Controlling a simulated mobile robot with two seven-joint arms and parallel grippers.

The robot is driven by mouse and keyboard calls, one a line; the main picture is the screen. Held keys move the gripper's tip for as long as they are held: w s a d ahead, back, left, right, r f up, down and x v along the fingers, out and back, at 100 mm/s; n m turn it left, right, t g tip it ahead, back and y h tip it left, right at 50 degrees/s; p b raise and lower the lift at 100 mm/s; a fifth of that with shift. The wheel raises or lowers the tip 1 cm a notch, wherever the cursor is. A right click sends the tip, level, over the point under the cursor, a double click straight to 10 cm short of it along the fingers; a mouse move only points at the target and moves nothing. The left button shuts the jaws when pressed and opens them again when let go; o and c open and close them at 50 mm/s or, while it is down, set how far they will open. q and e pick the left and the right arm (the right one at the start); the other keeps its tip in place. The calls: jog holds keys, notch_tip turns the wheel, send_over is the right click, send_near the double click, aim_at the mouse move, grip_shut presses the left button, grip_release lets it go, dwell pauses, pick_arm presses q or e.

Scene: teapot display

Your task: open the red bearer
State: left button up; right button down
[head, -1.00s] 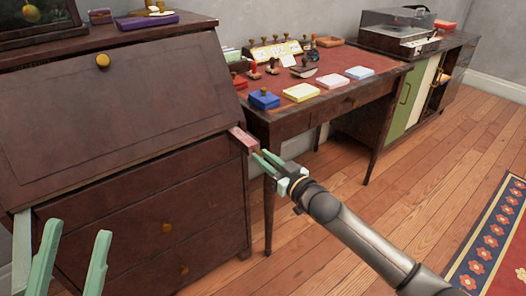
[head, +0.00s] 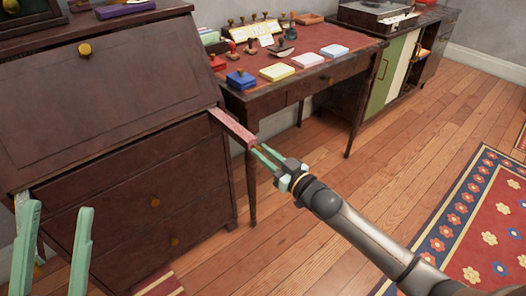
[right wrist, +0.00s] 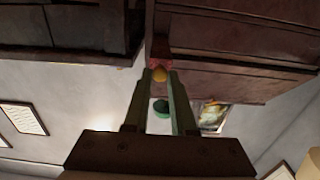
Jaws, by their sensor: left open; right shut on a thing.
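The red bearer (head: 233,128) is a reddish bar sticking out from the front right of the dark wooden secretary desk, under its slanted lid (head: 105,95). It also shows end-on in the right wrist view (right wrist: 158,63). My right gripper (head: 258,151) is shut on the small brass knob (right wrist: 160,75) at the bearer's front end. My left gripper (head: 54,210) is open and empty at the lower left, in front of the desk's left side. The lid is closed.
A writing table (head: 330,50) with stamps and coloured boxes stands right of the desk. A cabinet with green and white doors (head: 389,72) is beyond it. Wooden floor (head: 330,160) is free in front, with a patterned rug (head: 480,225) at right.

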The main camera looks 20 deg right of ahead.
jog(key=c, duration=0.8)
grip_release()
jog(key=shift+o, duration=0.2)
jog(key=shift+s+d, duration=0.2)
jog(key=shift+s, duration=0.35)
pick_arm(q)
jog(key=w+f+n+g+y+p, duration=0.1)
jog(key=w+f+n+y, duration=0.2)
jog(key=f, duration=0.3)
jog(key=w+a+f+n+g+y+p, duration=0.1)
jog(key=w+f+n+g+y+p, duration=0.1)
jog(key=w+f+n+y, duration=0.1)
jog(key=shift+w+a+f+n+y, duration=0.2)
jog(key=shift+w+f+n+y, duration=0.25)
jog(key=shift+f+y, duration=1.1)
pick_arm(e)
jog(key=v, duration=1.1)
jog(key=shift+s, duration=0.2)
pick_arm(q)
jog(key=shift+f+h, duration=0.3)
jog(key=shift+h, duration=0.05)
pick_arm(e)
jog(key=shift+r, duration=0.1)
